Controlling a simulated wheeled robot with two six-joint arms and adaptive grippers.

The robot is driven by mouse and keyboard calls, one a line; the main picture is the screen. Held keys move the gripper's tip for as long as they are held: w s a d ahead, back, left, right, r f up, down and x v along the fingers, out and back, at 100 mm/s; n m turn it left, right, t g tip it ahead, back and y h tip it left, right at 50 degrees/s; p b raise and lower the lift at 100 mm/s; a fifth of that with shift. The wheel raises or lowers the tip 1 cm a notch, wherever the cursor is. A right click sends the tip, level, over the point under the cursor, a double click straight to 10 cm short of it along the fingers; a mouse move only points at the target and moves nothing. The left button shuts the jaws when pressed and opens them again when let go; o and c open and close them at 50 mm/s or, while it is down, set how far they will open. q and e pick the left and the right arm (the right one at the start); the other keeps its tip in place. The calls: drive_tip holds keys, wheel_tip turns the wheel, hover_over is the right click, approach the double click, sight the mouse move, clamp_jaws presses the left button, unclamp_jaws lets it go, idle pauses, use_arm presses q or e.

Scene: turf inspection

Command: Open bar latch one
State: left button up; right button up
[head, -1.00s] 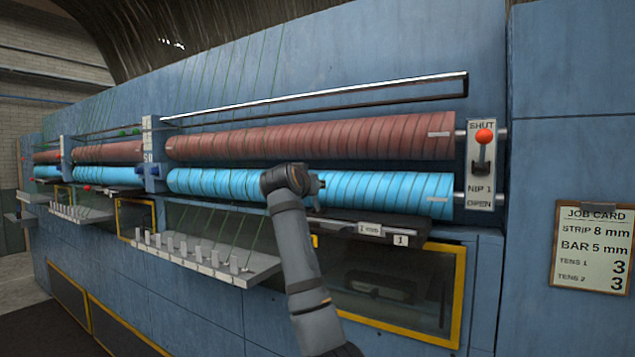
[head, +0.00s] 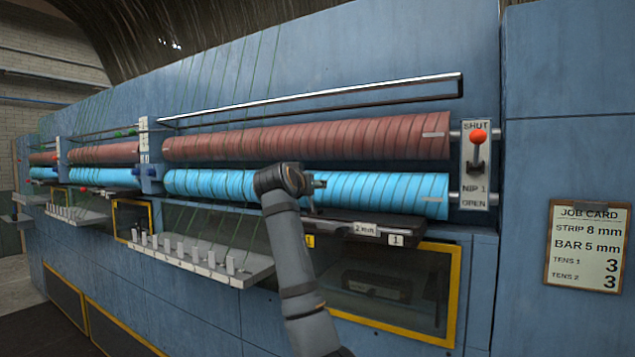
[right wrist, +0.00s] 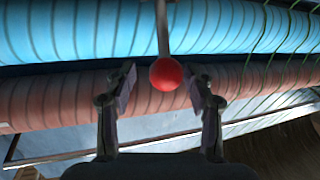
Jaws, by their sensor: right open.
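A red ball knob (right wrist: 166,74) on a metal stem (right wrist: 162,28) shows in the right wrist view, and it looks like the latch handle. My right gripper (right wrist: 160,78) is open, with one finger on each side of the knob. No clear contact shows. In the head view my right gripper (head: 317,187) is in front of the blue roller (head: 390,190), its fingers mostly hidden by my arm. The knob is hidden there. My left gripper is not in view.
The dark bar (head: 335,225) carries 2 mm and 1 labels. A red roller (head: 310,140) runs above the blue one. The NIP 1 lever (head: 477,150) is up at SHUT. A pegged shelf (head: 200,258) juts out left; a job card (head: 587,246) hangs right.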

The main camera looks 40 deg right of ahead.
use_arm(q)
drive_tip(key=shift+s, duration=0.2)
use_arm(e)
drive_tip(key=v, duration=1.1)
drive_tip(key=shift+s, duration=0.15)
drive_tip(key=shift+d, duration=0.2)
drive_tip(key=shift+c, duration=0.2)
